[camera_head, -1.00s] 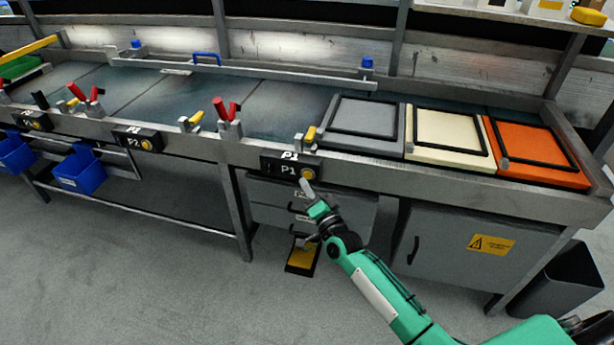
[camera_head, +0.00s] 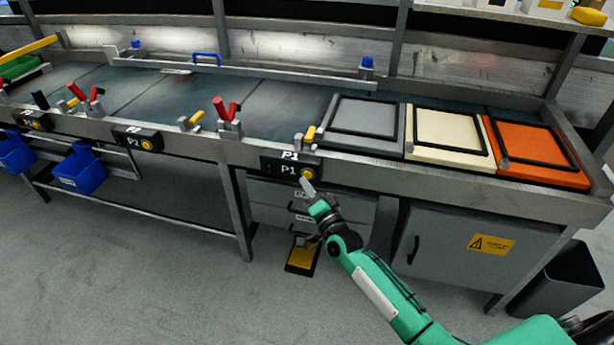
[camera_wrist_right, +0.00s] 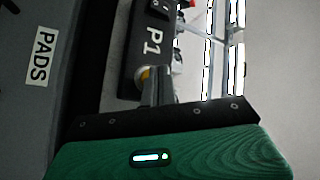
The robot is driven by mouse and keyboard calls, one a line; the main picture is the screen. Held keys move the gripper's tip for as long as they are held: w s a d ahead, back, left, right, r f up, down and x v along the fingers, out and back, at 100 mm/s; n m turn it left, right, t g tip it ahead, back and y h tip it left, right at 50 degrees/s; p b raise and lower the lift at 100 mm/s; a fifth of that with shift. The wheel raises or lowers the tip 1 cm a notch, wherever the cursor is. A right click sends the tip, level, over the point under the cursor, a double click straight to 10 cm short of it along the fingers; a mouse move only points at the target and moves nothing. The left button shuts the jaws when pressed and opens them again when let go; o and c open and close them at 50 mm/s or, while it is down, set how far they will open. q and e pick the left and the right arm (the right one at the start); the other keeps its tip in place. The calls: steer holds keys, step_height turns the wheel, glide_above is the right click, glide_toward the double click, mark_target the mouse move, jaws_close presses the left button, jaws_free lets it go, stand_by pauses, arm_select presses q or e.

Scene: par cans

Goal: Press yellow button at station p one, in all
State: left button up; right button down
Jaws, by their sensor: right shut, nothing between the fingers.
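The station P1 box (camera_head: 277,167) is a black block on the front edge of the bench, with a yellow button (camera_head: 307,173) at its right end. My right gripper (camera_head: 305,184) is shut and empty, its fingertips right at the button in the head view. In the right wrist view the shut fingers (camera_wrist_right: 154,84) reach the P1 box (camera_wrist_right: 157,40) and cover most of the yellow button (camera_wrist_right: 145,73). I cannot tell whether the button is pushed in. My left gripper is not in view.
The P2 box (camera_head: 137,138) sits further left on the bench edge. Red toggle clamps (camera_head: 228,112) and a yellow clamp (camera_head: 310,134) stand above. Grey, cream and orange trays (camera_head: 537,150) lie at right. Drawers and a cabinet (camera_head: 470,245) are below.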

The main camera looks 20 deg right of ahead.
steer(key=shift+w+d, duration=0.15)
steer(key=shift+w, duration=0.1)
steer(key=shift+w+d, duration=0.25)
steer(key=shift+w, duration=0.05)
stand_by(0.8)
steer(key=shift+s+a+p, duration=0.3)
steer(key=shift+s+a, duration=0.2)
steer(key=shift+s, duration=0.2)
steer(key=s+a+p, duration=0.1)
steer(key=s, duration=0.1)
steer(key=s+a+p, duration=0.1)
steer(key=s, duration=0.1)
steer(key=shift+a+p, duration=0.3)
steer(key=shift+a, duration=0.1)
stand_by(0.7)
